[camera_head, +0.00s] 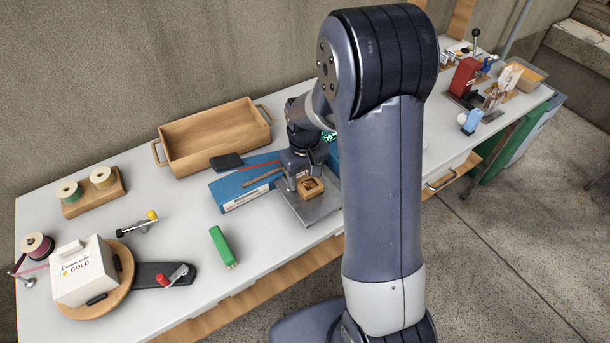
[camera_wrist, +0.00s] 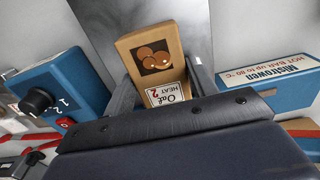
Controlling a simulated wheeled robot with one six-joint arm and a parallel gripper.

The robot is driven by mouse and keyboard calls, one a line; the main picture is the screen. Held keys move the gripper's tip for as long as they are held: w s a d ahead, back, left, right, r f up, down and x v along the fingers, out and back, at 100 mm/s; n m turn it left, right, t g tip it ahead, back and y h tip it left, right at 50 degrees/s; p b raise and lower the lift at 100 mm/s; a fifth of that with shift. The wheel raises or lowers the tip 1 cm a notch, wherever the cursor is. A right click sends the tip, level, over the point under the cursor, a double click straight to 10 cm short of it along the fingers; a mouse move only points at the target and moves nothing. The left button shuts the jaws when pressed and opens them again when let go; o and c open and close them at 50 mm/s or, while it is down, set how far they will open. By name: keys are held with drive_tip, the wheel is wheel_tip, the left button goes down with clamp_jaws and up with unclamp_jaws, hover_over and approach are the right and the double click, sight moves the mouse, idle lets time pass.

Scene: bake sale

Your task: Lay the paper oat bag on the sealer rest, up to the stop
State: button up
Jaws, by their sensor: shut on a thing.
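The brown paper oat bag (camera_head: 311,188) is between the fingers of my gripper (camera_head: 307,180), which is shut on it. In the wrist view the bag (camera_wrist: 143,47) shows a cookie picture and a label reading "Oat HEAT 2". My gripper's fingers (camera_wrist: 164,84) flank the bag on both sides. The grey metal sealer rest (camera_head: 322,208) lies under and around the bag; it also shows in the wrist view (camera_wrist: 190,15). I cannot tell whether the bag touches it. The blue sealer (camera_head: 238,190) is beside it, marked "Mistrowen HOT BAR" in the wrist view (camera_wrist: 268,84). The stop is not discernible.
A black knob (camera_wrist: 37,100) with numbers sits on a blue housing. A wooden tray (camera_head: 190,160), a green stapler-like tool (camera_head: 222,246), a white box (camera_head: 85,275) on a turntable and ribbon spools (camera_head: 68,191) stand on the left.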

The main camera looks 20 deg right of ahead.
drive_tip(key=shift+w, duration=0.1)
drive_tip(key=o, duration=0.7)
drive_tip(key=shift+r, duration=0.15)
drive_tip(key=shift+c, duration=0.2)
drive_tip(key=shift+w+r, duration=0.15)
drive_tip(key=shift+r, duration=0.15)
drive_tip(key=shift+o, duration=0.8)
wheel_tip(320, 180, up, 10)
drive_tip(key=shift+s, duration=0.2)
wheel_tip(320, 180, down, 11)
drive_tip(key=shift+r, duration=0.15)
